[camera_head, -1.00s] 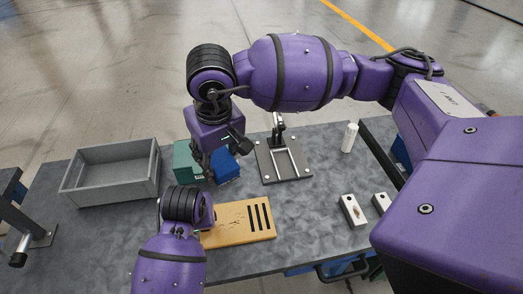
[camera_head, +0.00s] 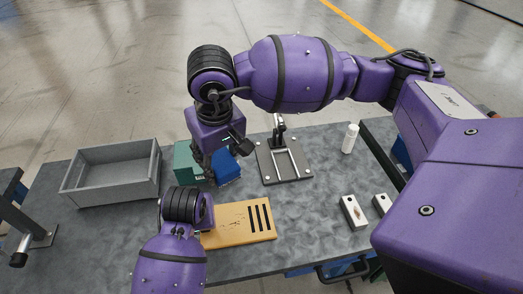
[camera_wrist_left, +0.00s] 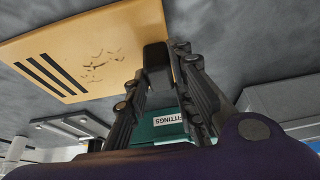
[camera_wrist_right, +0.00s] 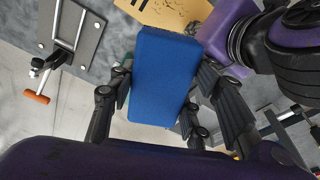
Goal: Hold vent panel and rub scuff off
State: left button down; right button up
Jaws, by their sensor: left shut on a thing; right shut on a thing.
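The vent panel (camera_head: 238,232) is a flat tan plate with dark slots at its right end, lying on the table. Dark scuff marks (camera_wrist_left: 100,65) show on its face beside the slots in the left wrist view. My left gripper (camera_wrist_left: 165,58) is shut on the panel's edge at the end away from the slots; my wrist hides this grip in the head view. My right gripper (camera_wrist_right: 160,90) is shut on a blue block (camera_wrist_right: 163,75), which also shows in the head view (camera_head: 227,168). The block is behind the panel, apart from the scuff.
A green box (camera_head: 185,160) labelled FITTINGS stands beside the blue block. A grey open bin (camera_head: 110,185) is at the left. A toggle clamp on a plate (camera_head: 283,165), a white bottle (camera_head: 350,138) and two metal blocks (camera_head: 353,211) are to the right.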

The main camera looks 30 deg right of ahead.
jog(key=shift+r, duration=0.2)
dwell(0.6)
notch_tip(320, 180, down, 16)
jog(key=d+m+g, duration=0.2)
jog(key=m, duration=0.2)
jog(key=shift+s+d, duration=0.15)
jog(key=shift+d, duration=0.25)
jog(key=shift+f, duration=2.5)
